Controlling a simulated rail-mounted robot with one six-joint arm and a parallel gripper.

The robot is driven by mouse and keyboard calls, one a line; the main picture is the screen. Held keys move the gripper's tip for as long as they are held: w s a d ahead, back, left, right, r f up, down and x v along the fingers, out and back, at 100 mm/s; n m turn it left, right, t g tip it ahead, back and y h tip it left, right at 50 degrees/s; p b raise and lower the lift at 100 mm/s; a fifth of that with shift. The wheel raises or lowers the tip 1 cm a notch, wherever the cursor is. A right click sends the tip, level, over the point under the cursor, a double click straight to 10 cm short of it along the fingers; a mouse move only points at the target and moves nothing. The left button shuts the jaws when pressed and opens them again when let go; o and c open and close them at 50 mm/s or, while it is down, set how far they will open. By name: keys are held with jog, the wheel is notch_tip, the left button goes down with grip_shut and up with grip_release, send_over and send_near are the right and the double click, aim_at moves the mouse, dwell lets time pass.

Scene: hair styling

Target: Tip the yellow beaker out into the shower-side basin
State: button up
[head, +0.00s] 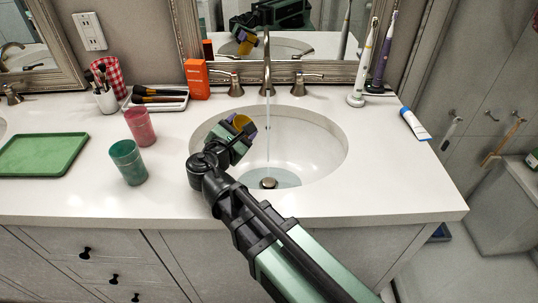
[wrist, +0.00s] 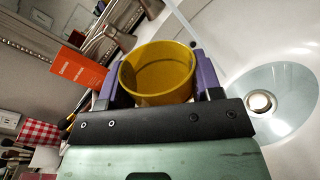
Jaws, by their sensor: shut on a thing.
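The yellow beaker (head: 241,121) is held in my gripper (head: 238,124), over the left part of the basin (head: 325,150) in front of me. In the wrist view the beaker (wrist: 158,92) sits between the two purple fingers of my gripper (wrist: 155,82), with its open mouth partly facing the camera. Its inner wall shows; I see no contents and nothing pouring out. The beaker's exact tilt is hard to tell. Shallow water lies around the drain (head: 268,183).
Water runs from the faucet (head: 266,65) to the right of the beaker. A teal cup (head: 128,162), a pink cup (head: 140,127) and an orange box (head: 197,79) stand left of the basin. Toothbrushes (head: 362,70) and a tube (head: 414,124) are at the right.

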jog(key=a+n, duration=0.1)
jog(key=n, duration=0.1)
jog(key=a+r+n, duration=0.1)
jog(key=shift+w+a+r, duration=0.1)
jog(key=shift+w+a, duration=0.25)
jog(key=shift+w, duration=0.05)
jog(key=a+n, duration=0.2)
jog(key=n, duration=0.1)
jog(key=shift+w+t+h, duration=0.3)
notch_tip(320, 180, up, 4)
jog(key=p, duration=0.4)
jog(key=shift+r, duration=0.1)
jog(key=shift+f, duration=0.2)
